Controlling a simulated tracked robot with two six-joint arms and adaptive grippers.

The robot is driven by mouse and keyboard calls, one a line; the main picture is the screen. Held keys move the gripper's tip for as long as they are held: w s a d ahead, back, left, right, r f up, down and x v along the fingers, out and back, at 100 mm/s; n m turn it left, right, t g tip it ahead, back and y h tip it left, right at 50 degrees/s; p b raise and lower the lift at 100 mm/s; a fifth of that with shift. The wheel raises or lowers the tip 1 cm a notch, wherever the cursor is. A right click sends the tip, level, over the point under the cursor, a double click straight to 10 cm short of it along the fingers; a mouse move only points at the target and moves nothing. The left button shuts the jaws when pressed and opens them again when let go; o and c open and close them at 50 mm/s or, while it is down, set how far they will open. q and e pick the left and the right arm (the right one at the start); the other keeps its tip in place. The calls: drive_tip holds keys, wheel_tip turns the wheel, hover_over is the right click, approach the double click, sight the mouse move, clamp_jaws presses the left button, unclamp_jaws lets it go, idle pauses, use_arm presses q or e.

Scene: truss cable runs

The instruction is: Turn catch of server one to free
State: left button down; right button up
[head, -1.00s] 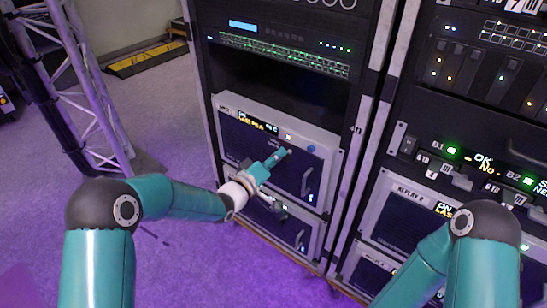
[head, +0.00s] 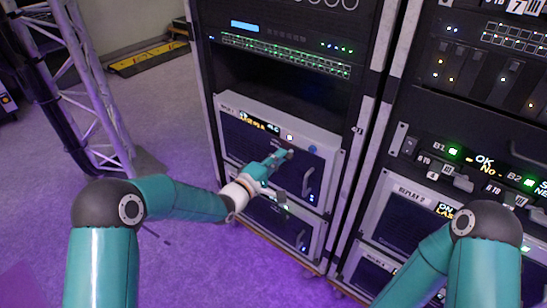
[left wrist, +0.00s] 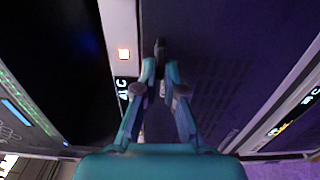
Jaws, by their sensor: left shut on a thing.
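Server one is the upper pale-framed unit (head: 233,99) in the left rack in the head view, with a dark front panel, a small display and a handle. My left gripper (head: 286,155) is at its front, below the lit square button. In the left wrist view my left gripper (left wrist: 160,75) has its two fingers closed on a small dark catch (left wrist: 160,48) on the server's face. The catch is mostly hidden by the fingers in the head view, and its exact angle is hard to tell. My right arm shows at the lower right; its gripper is out of view.
A second server (head: 290,232) sits directly below in the same rack. The server's handle (head: 308,184) stands out just right of my left gripper. Another rack with lit modules (head: 470,160) is to the right. A truss (head: 90,80) stands at the left, with clear floor between.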

use_arm(q)
drive_tip(key=shift+w+a, duration=0.15)
drive_tip(key=shift+a, duration=0.1)
drive_tip(key=c, duration=1.3)
unclamp_jaws()
drive_tip(key=shift+o, duration=0.2)
drive_tip(key=shift+d, duration=0.15)
drive_tip(key=v, duration=1.2)
drive_tip(key=shift+f, duration=0.15)
